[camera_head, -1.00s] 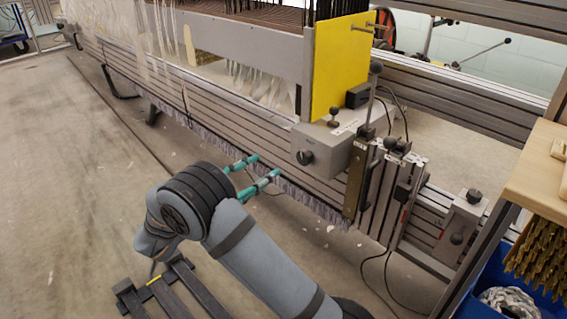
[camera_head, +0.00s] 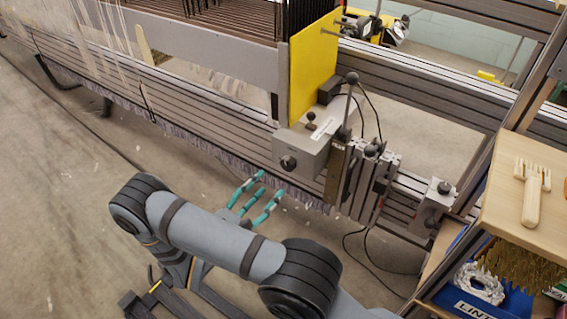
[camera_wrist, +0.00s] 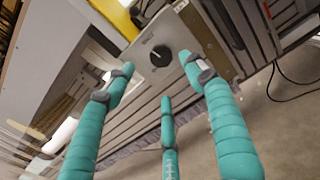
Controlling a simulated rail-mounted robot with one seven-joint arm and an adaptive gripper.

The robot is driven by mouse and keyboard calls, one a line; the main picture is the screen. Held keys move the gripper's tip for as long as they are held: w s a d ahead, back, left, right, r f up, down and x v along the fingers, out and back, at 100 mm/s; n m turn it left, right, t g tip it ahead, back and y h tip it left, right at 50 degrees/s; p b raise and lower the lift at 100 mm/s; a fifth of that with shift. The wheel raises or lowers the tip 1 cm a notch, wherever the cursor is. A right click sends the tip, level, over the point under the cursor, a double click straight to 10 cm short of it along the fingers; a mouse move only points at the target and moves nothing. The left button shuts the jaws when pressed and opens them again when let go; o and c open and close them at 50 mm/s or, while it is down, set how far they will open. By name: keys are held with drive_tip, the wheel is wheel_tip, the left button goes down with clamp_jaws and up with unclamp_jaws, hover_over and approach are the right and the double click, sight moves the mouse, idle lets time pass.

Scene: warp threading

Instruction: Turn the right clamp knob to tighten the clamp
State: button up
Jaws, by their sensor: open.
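A grey clamp box (camera_head: 300,147) is mounted on the loom's slotted front beam, with a round black knob (camera_head: 288,163) on its front face. In the wrist view the knob (camera_wrist: 160,56) shows face-on with a light pointer mark, above the middle of the frame. My gripper (camera_head: 265,190) has teal fingers, spread open and empty. In the head view it is in front of and below the knob. In the wrist view the fingertips (camera_wrist: 157,78) point toward the knob, apart from it. A second grey box (camera_head: 432,208) with black knobs sits farther right.
A yellow panel (camera_head: 312,70) stands above the clamp box. A black-knobbed lever (camera_head: 349,98) and a vertical metal plate (camera_head: 337,172) are at its right. Cables (camera_head: 362,245) hang below. A wooden shelf (camera_head: 500,205) with a brush stands at right. The floor at left is clear.

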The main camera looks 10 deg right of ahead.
sight(286, 165)
drive_tip(key=b+x, duration=0.2)
drive_tip(key=x, duration=0.8)
drive_tip(key=shift+d, duration=0.1)
drive_tip(key=shift+c, duration=1)
drive_tip(key=c, duration=0.9)
drive_tip(key=shift+r, duration=0.15)
